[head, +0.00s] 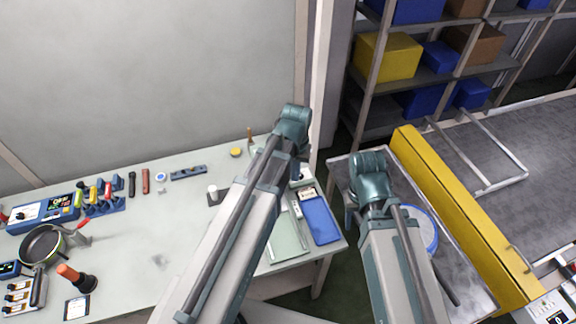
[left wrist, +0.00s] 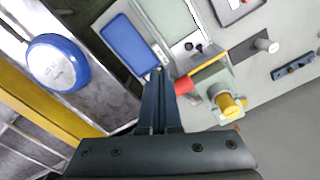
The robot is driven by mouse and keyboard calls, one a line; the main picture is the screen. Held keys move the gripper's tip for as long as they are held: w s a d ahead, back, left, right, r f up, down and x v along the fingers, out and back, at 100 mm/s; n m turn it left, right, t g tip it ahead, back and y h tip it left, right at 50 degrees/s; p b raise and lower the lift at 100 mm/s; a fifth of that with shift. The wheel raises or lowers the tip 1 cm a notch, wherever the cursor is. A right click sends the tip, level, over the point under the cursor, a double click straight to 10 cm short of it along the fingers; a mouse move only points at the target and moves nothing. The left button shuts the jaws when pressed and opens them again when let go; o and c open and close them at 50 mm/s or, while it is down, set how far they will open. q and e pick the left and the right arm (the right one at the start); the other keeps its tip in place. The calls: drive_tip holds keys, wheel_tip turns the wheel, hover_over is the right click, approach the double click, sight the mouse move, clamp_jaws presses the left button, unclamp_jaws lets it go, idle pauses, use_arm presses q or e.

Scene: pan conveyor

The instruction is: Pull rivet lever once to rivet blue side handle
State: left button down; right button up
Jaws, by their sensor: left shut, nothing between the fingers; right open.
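The rivet press shows in the left wrist view as a pale green block with a yellow cap (left wrist: 229,105). A lever with a red end (left wrist: 184,86) sticks out beside it. My left gripper (left wrist: 158,74) is shut and empty, its fingers just left of the red end; I cannot tell whether they touch it. In the head view my left arm hides most of the press. A round blue pan (left wrist: 57,62) lies on the metal cart, also seen in the head view (head: 430,228) partly behind my right arm. My right gripper (head: 351,218) is open beside the cart. I cannot make out a blue side handle.
A blue tray (head: 320,220) lies at the table's right end, left of a gap before the cart (head: 470,293). A yellow conveyor side (head: 465,215) stands beyond the cart. A dark frying pan (head: 40,246) and several tools lie on the table's left.

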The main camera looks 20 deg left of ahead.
use_arm(q)
wheel_tip(320, 180, up, 9)
drive_tip(key=p, duration=0.7)
drive_tip(key=shift+s+d+f+p, duration=0.2)
drive_tip(key=shift+s+d+p, duration=0.05)
drive_tip(key=shift+s+p, duration=0.15)
drive_tip(key=shift+f, duration=0.1)
drive_tip(key=s+d+f+m+b, duration=0.2)
drive_tip(key=s+d+f+b, duration=0.2)
drive_tip(key=f+b, duration=0.6)
drive_tip(key=s+d+f+m+y+b, duration=0.1)
drive_tip(key=s+d+f+m+b, duration=0.1)
drive_tip(key=s+f+b, duration=0.4)
drive_tip(key=shift+s+d+f+m+b, duration=0.25)
drive_tip(key=shift+d+f+b, duration=0.65)
drive_tip(key=shift+f+b, duration=1.9)
